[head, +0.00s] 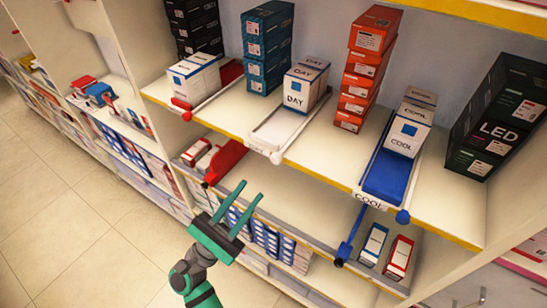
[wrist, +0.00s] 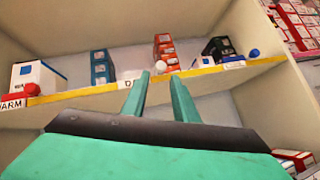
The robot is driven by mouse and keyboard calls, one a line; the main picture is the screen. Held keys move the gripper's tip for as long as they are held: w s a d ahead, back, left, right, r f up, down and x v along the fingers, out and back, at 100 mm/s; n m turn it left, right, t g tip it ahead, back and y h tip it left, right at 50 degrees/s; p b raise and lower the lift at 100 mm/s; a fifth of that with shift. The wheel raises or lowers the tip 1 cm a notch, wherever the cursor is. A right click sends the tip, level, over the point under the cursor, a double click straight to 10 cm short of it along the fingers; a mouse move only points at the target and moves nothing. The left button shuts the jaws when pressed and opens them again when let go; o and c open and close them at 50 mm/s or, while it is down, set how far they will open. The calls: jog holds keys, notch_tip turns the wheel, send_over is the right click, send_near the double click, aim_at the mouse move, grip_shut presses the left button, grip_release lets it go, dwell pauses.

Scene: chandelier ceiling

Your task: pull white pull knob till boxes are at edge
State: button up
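The white pull knob (head: 277,158) is at the front end of a white sliding tray (head: 276,128), at the yellow shelf edge. White boxes marked DAY (head: 293,101) stand in the back part of the tray, set back from the edge, with bare tray in front. In the wrist view the white knob (wrist: 160,66) shows just beyond the fingertips. My gripper (head: 252,190) is open and empty, in front of the shelf and below the knob, apart from it. The wrist view also shows its two spread fingers (wrist: 158,77).
A red-knobbed tray (head: 187,116) is left of the white one; a blue-knobbed tray (head: 385,180) is right. Teal boxes (head: 266,50) and orange boxes (head: 365,62) flank the white tray. Open floor (head: 80,210) lies left.

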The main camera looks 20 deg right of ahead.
aim_at(273, 162)
jog(key=shift+m+g, duration=0.5)
jog(key=shift+m, duration=0.2)
jog(key=x, duration=0.9)
jog(key=shift+w+d+r, duration=0.1)
jog(key=shift+d+r, duration=0.05)
jog(key=shift+r, duration=0.05)
jog(key=shift+w+d+r+t, duration=0.3)
jog(key=shift+d+r, duration=0.25)
jog(key=shift+d, duration=0.1)
grip_shut()
